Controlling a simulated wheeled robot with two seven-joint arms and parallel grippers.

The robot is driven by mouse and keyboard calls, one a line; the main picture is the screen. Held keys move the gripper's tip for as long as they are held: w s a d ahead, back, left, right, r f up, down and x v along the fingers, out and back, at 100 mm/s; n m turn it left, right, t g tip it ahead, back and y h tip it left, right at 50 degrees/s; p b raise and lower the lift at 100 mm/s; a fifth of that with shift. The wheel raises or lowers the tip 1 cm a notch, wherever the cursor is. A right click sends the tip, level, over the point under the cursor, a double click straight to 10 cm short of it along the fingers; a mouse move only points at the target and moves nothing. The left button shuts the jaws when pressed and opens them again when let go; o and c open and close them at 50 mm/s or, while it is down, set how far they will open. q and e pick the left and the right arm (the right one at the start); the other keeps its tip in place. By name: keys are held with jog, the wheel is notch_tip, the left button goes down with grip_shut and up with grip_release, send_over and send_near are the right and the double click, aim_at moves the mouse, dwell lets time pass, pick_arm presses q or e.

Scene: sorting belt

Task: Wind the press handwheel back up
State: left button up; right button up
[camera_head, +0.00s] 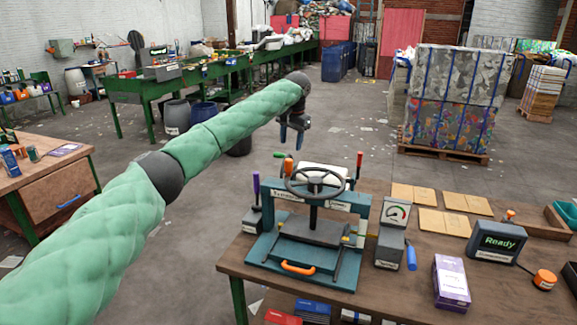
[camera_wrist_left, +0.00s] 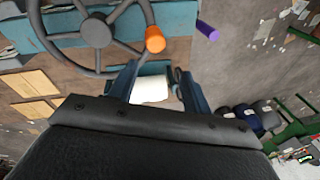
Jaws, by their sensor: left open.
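The press (camera_head: 277,214) is a teal frame on the wooden bench, with a dark spoked handwheel (camera_head: 314,181) on top of its screw. The wheel's orange knob (camera_head: 288,166) is at its left side in the head view. In the left wrist view the handwheel (camera_wrist_left: 98,34) is at upper left and the orange knob (camera_wrist_left: 155,40) lies just beyond the fingers. My left gripper (camera_head: 291,143) is open above and behind the press, apart from the wheel. In the wrist view, a white cylindrical thing (camera_wrist_left: 150,88) shows between its fingers (camera_wrist_left: 157,88). My right gripper is out of view.
A purple-handled lever (camera_head: 256,188) stands left of the press, a red-handled one (camera_head: 359,160) behind it at right. A gauge (camera_head: 396,213), purple box (camera_head: 451,282) and "Ready" display (camera_head: 497,242) are right.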

aim_at(289, 159)
pick_arm(q)
jog(key=shift+a+f+n+g, duration=0.3)
jog(key=shift+a+f, duration=0.25)
jog(key=shift+a, duration=0.05)
jog(key=shift+s+a+f+g+h, duration=0.1)
jog(key=shift+s+f+g+h, duration=0.1)
jog(key=shift+g+h, duration=0.15)
jog(key=shift+s+d+h, duration=0.25)
jog(key=shift+s+d, duration=0.05)
jog(key=shift+f, duration=0.15)
jog(key=shift+f+p, duration=1.6)
jog(key=shift+f, duration=2.15)
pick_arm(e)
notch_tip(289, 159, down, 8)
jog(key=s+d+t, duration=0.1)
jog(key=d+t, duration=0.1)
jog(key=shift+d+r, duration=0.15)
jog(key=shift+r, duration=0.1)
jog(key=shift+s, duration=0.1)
pick_arm(q)
grip_shut()
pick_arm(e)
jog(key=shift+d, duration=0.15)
